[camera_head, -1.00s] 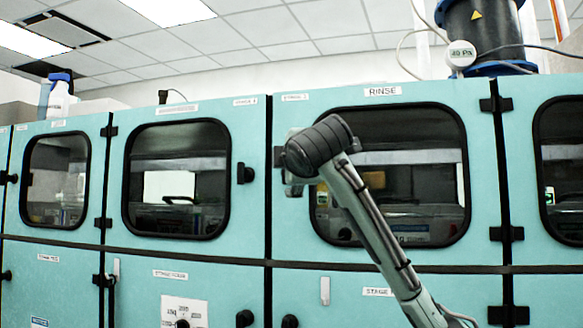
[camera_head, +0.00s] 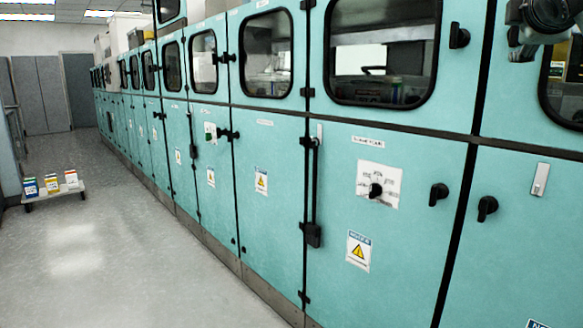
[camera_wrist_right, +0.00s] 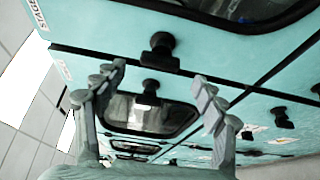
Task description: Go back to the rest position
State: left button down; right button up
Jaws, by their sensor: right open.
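My right gripper (camera_wrist_right: 160,90) shows in the right wrist view with its two fingers spread apart and nothing between them. Beyond the fingers are the teal cabinet front, a dark-framed window (camera_wrist_right: 150,115) and a black latch (camera_wrist_right: 160,50). I cannot tell whether the fingers touch the cabinet, but a gap seems to show. In the head view part of my right arm (camera_head: 550,15) shows at the top right corner, in front of a cabinet window. My left gripper is in neither view.
A long row of teal cabinets (camera_head: 270,165) with black handles runs along the right side. A low cart (camera_head: 55,195) with several small boxes stands on the floor at the left. The grey floor (camera_head: 120,265) between is clear. Grey doors (camera_head: 45,95) close the far end.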

aim_at(514, 31)
jog(key=x, duration=0.6)
jog(key=shift+w+d, duration=0.1)
jog(key=shift+w, duration=0.15)
jog(key=shift+s, duration=0.1)
